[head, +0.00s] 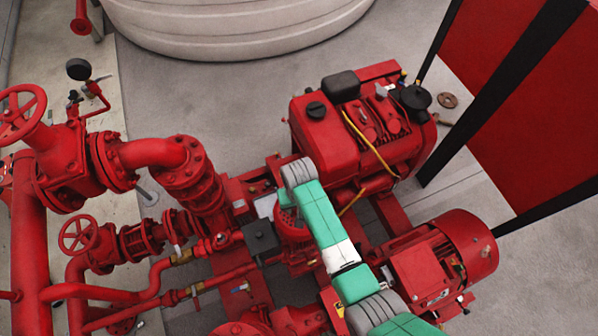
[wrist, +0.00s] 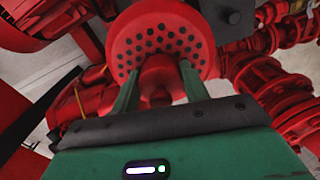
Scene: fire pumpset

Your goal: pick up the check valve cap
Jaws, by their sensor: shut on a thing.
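My gripper (wrist: 160,88) shows in the wrist view with its two green fingers on either side of a small red rounded piece, and it is shut on this piece. I take the piece to be the check valve cap (wrist: 160,74); its lower end is partly hidden by the gripper body. Behind it is a red round face with many dark holes (wrist: 158,38). I cannot tell whether the cap touches that face. In the head view my arm reaches in from the lower right, and its wrist hides the fingers and the cap.
A red engine (head: 345,135) stands behind my wrist and a red motor (head: 455,255) to its right. Red pipes with a handwheel valve (head: 78,235) fill the left. A small dark box (head: 261,238) is close left of my wrist. Grey floor is open at the back.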

